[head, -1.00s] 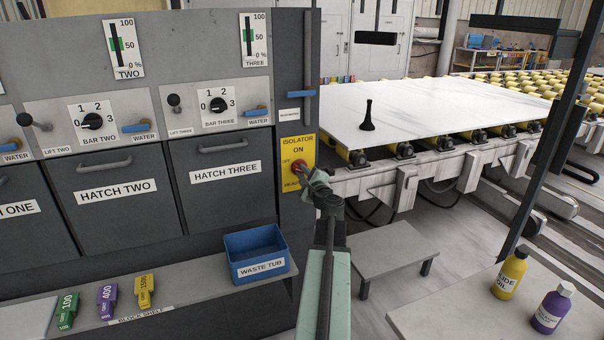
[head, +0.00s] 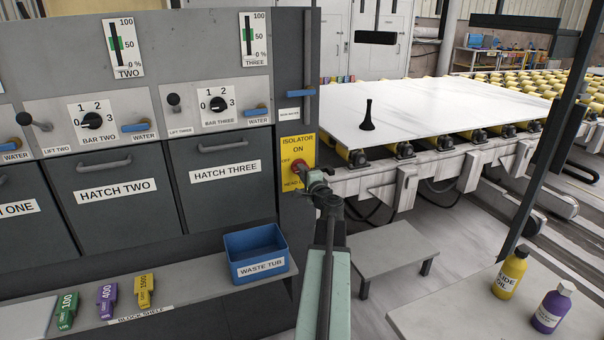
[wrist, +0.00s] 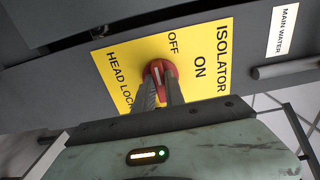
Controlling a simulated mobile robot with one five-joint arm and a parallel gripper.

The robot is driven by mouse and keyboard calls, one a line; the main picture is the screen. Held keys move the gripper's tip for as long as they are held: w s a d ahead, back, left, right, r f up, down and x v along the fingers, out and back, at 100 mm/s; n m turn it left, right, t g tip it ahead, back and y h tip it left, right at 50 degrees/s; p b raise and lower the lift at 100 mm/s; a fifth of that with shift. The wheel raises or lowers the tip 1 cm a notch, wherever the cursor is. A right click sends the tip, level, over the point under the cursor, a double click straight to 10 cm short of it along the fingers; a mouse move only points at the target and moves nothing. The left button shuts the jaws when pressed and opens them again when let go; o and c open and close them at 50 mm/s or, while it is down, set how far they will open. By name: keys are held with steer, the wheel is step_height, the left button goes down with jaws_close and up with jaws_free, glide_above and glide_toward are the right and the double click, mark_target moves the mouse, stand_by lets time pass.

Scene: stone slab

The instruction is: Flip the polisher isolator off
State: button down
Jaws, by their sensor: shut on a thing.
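The polisher isolator is a red rotary knob (head: 299,166) on a yellow plate (head: 309,148) at the right end of the grey panel. Its plate reads ON above the knob and OFF to the left. My gripper (head: 305,173) is at the knob, its body partly covering the plate's lower right. In the wrist view, the two fingers (wrist: 159,92) are shut on the red knob (wrist: 157,70), one on each side of its grip. The knob's white mark runs up the wrist picture, roughly toward the OFF side. The fingers hide the knob's lower part.
A main water lever (head: 309,94) is above the plate. A blue waste tub (head: 257,268) stands below left on the shelf (head: 200,291). A low grey bench (head: 390,250) and a table with bottles are to the right. A slab (head: 440,105) lies on rollers behind.

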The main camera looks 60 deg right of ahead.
steer(key=shift+w, duration=0.1)
stand_by(0.3)
steer(key=c, duration=1.4)
jaws_free()
steer(key=v, duration=0.7)
steer(key=shift+s+a, duration=0.25)
steer(key=shift+s, duration=0.05)
